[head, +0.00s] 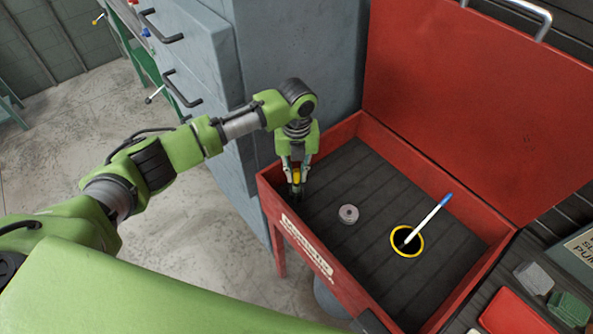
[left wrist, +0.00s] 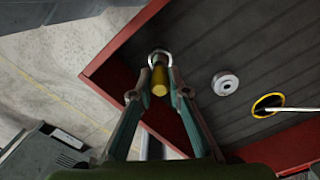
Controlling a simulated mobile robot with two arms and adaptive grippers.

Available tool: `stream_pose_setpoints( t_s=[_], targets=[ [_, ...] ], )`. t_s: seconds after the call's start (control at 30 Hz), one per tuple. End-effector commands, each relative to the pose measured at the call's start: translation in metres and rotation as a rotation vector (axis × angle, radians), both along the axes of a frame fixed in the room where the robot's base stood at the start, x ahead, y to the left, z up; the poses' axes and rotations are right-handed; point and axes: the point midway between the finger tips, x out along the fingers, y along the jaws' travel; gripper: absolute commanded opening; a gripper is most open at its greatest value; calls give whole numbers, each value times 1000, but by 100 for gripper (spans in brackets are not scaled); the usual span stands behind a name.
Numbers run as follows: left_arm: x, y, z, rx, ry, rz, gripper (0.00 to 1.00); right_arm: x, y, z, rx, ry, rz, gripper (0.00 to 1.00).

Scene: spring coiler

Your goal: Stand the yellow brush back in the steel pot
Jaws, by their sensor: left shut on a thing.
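My left gripper (head: 296,184) is shut on the yellow brush (head: 296,176), over the near left corner of the red tray. In the left wrist view the brush's yellow end (left wrist: 160,82) shows between the two fingers of the left gripper (left wrist: 159,93), with a pale metal loop behind it. The brush's lower end is dark and hard to make out. My right gripper is out of view.
A small grey disc (head: 348,214) with a hole lies between gripper and pot. The red tray (head: 262,190) has raised walls and a tall open lid (head: 470,110). A grey cabinet (head: 300,60) stands behind the arm.

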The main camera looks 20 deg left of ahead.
Motion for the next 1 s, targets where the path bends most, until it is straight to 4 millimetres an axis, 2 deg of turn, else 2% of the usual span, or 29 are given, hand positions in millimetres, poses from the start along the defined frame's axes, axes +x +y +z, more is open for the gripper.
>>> stream_pose_setpoints(
  t_s=[1.0],
  targets=[
    [0,0,-27,0,1,0,0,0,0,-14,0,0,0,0]
  ],
)
